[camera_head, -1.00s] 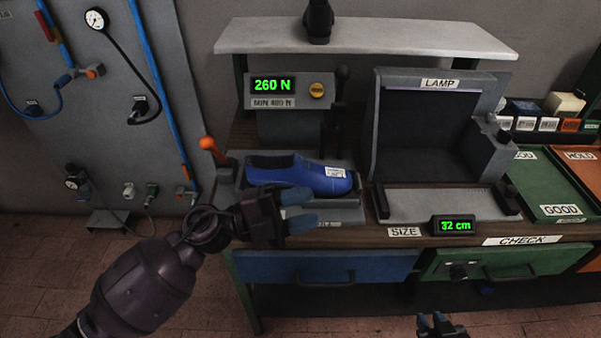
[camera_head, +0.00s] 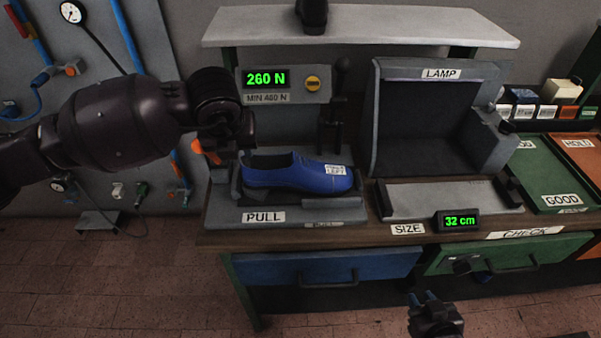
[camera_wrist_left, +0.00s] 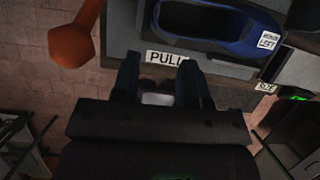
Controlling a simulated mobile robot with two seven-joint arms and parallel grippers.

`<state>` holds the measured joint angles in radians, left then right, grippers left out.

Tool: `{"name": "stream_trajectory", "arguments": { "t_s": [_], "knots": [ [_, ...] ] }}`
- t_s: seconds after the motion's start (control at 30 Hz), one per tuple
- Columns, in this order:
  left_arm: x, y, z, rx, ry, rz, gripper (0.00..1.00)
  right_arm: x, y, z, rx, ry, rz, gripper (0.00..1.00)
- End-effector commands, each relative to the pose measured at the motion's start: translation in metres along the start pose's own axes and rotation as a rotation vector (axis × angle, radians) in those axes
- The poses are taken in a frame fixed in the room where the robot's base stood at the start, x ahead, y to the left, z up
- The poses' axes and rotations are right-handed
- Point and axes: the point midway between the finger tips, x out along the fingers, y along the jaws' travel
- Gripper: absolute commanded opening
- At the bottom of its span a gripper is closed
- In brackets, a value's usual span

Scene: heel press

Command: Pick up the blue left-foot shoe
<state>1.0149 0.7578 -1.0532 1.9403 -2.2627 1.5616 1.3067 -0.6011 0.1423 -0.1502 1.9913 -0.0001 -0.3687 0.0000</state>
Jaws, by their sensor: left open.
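The blue shoe (camera_head: 298,176) lies in a grey tray on the bench in the head view, toe to the right, with a white label near its toe. In the left wrist view the shoe (camera_wrist_left: 235,42) is at the top, partly cut off, and its label reads LEFT. My left gripper (camera_wrist_left: 160,82) is open and empty, its fingertips over the PULL label at the tray's front, apart from the shoe. In the head view its fingers are hidden behind my left arm's wrist. My right gripper (camera_head: 422,298) is low in front of the bench, fingers apart and empty.
An orange-handled lever (camera_head: 205,152) stands at the tray's left, close to my left wrist; it also shows in the left wrist view (camera_wrist_left: 73,42).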

Motion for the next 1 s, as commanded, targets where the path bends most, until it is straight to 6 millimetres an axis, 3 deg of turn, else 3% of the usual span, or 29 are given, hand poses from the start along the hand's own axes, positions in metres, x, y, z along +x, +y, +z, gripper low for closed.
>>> {"name": "stream_trajectory", "arguments": {
  "t_s": [0.3,0.63,1.0],
  "knots": [
    [0.04,0.002,0.002,-0.003,-0.003,0.009,0.4,-0.002,0.001,-0.002,0.0,-0.002,0.0,0.27],
    [0.062,0.002,0.004,-0.002,-0.003,0.007,0.4,-0.004,0.001,-0.004,0.0,-0.002,0.001,0.27],
    [0.104,0.005,0.009,0.0,-0.002,0.005,0.4,-0.008,0.002,-0.01,0.0,-0.002,0.001,0.27]
  ]
}}
